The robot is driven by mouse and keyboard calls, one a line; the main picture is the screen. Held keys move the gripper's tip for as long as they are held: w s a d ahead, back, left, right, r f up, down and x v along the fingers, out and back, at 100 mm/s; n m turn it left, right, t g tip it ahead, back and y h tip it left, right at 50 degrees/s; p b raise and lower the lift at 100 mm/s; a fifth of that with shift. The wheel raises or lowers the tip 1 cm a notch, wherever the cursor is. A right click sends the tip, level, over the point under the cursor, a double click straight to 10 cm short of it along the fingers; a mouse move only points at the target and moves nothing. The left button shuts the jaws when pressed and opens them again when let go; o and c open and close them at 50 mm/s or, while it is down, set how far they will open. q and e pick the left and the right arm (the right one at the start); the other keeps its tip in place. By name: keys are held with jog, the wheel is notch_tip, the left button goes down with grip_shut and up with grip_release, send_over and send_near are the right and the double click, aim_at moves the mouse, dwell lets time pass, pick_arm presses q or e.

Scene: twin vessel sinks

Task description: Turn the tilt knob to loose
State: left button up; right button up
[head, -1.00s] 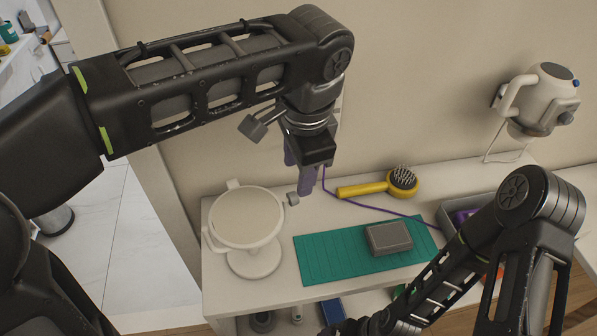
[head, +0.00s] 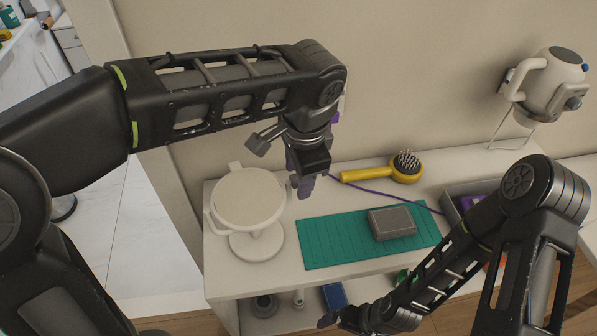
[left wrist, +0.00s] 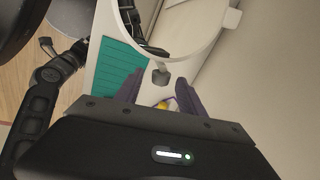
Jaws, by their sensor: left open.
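The round cream mirror (head: 247,198) stands on its round base at the left end of the counter. Its rim (left wrist: 192,55) shows at the top of the left wrist view. The grey tilt knob (left wrist: 160,75) sticks out from the mirror's side. In the head view the knob is mostly hidden by my left gripper (head: 297,182). That gripper is open and points down, just right of the mirror. In the left wrist view the knob lies just beyond the gap between its purple fingers (left wrist: 159,90); contact cannot be told. My right gripper (head: 338,319) is low at the front; its jaws are unclear.
A green mat (head: 335,246) with a grey box (head: 391,223) lies right of the mirror. A yellow hairbrush (head: 383,171) lies behind it, with a purple cord near. A grey tray (head: 449,205) is at the right. A cream appliance (head: 545,85) hangs on the wall.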

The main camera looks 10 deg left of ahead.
pick_arm(q)
grip_shut()
dwell(0.5)
